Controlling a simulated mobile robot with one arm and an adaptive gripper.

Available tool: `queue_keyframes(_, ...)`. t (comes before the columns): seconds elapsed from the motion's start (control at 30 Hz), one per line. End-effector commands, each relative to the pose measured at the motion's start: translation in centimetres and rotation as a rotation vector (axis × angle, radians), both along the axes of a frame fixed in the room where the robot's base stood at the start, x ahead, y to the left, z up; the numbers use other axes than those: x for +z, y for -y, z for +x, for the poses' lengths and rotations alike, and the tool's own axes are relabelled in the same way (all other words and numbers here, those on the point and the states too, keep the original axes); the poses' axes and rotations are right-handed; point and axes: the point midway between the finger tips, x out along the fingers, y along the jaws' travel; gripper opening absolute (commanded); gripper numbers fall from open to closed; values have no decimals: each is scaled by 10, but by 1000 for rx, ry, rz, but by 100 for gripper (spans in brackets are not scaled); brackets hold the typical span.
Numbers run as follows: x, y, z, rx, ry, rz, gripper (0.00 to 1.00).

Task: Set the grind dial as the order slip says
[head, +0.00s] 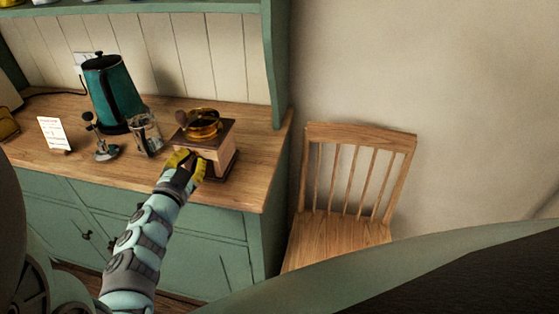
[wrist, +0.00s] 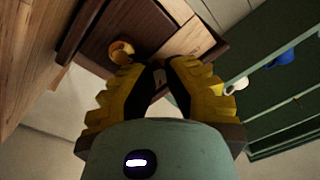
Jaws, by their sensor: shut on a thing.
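The coffee grinder (head: 218,165) stands on the right part of the counter, a pale wooden box with a dark top and base and an amber bowl. My gripper (head: 186,164) is at its front face; in the wrist view its yellow fingers (wrist: 160,70) close together against the grinder (wrist: 110,25). They are shut on the grind dial, which the fingers almost wholly hide, so its setting cannot be read. A round brass knob (wrist: 122,50) shows beside the fingers. The order slip (head: 54,133) stands upright at the left of the counter; its writing is too small to read.
A teal kettle (head: 108,88), a glass jar (head: 146,134) and a small dark stand (head: 103,150) are left of the grinder. The wooden counter (head: 262,165) is bare to its right end. A wooden chair (head: 340,240) stands beyond, by the wall.

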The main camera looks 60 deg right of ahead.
Motion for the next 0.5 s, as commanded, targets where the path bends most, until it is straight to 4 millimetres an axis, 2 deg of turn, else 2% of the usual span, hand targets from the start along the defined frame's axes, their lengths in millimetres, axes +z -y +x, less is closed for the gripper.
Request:
queue_keyframes(0.03,-5,-1,0,5,-4,12,18)
queue_keyframes(0.33,-2,0,0,2,-3,5,48)
queue_keyframes(0.5,-2,0,0,2,-3,3,50)
